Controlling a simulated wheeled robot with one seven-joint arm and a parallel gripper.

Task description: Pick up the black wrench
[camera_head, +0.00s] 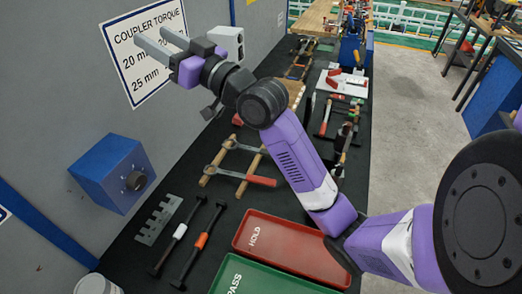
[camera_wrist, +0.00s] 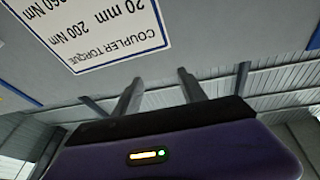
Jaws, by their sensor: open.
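My gripper (camera_head: 155,37) is raised in front of the wall sign, well above the bench, with its fingers apart and nothing between them. Its two fingers also show apart in the wrist view (camera_wrist: 160,78). On the bench, a dark wrench (camera_head: 240,146) lies across two wooden strips, left of my forearm. A wrench with a red handle (camera_head: 262,181) lies just in front of it. Two long black tools lie nearer, one with a white band (camera_head: 180,232) and one with an orange band (camera_head: 201,241). I cannot tell for certain which is the black wrench.
A red HOLD tray (camera_head: 310,250) and a green PASS tray (camera_head: 265,282) occupy the near bench. A notched metal plate (camera_head: 158,219) lies left. A blue box with a knob (camera_head: 108,172) is by the wall. More tools crowd the far bench.

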